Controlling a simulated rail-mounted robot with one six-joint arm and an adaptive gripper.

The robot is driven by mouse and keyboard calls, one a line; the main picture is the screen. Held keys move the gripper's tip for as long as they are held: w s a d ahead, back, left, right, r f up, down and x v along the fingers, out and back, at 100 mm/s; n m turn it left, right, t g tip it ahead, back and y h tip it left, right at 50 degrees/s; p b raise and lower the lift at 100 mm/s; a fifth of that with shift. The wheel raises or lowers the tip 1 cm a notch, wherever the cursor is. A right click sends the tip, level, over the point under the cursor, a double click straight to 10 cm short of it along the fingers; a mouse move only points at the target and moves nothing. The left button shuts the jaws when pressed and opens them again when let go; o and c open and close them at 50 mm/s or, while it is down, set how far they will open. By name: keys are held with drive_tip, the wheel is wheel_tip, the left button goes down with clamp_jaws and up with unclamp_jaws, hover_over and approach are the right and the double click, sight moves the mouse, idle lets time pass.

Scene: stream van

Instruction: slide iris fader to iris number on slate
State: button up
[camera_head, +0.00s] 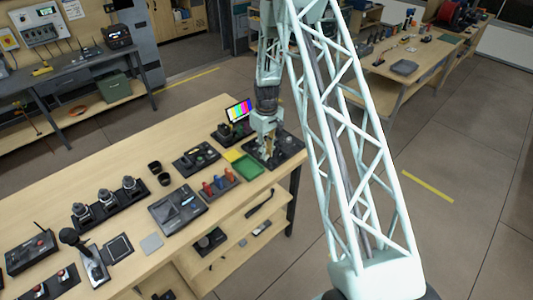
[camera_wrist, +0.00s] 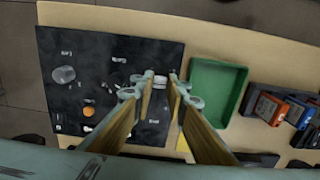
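A dark control panel (camera_wrist: 108,55) lies flat under my gripper in the wrist view. It has a grey round knob (camera_wrist: 64,74), an orange button (camera_wrist: 88,111) and small white markings too blurred to read. My gripper (camera_wrist: 160,78) is over the panel's right part, its two fingers apart. A small greyish part shows between the fingertips; I cannot tell whether it is the iris fader or whether the fingers touch it. In the head view my gripper (camera_head: 267,150) reaches down over the panel (camera_head: 287,155) at the table's far right corner. I cannot make out a slate or its number.
A green tray (camera_wrist: 215,92) lies just right of the panel in the wrist view, with red and blue items in a dark rack (camera_wrist: 262,90) beyond. In the head view a colour-bar screen (camera_head: 239,110) stands behind the panel. Other devices cover the wooden table (camera_head: 60,205).

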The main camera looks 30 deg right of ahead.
clamp_jaws()
drive_tip(key=shift+w+a+b, duration=0.25)
drive_tip(key=shift+w+b, duration=0.5)
drive_tip(key=shift+w, duration=0.15)
drive_tip(key=o, duration=0.5)
unclamp_jaws()
drive_tip(key=shift+r, duration=0.1)
wheel_tip(320, 180, up, 12)
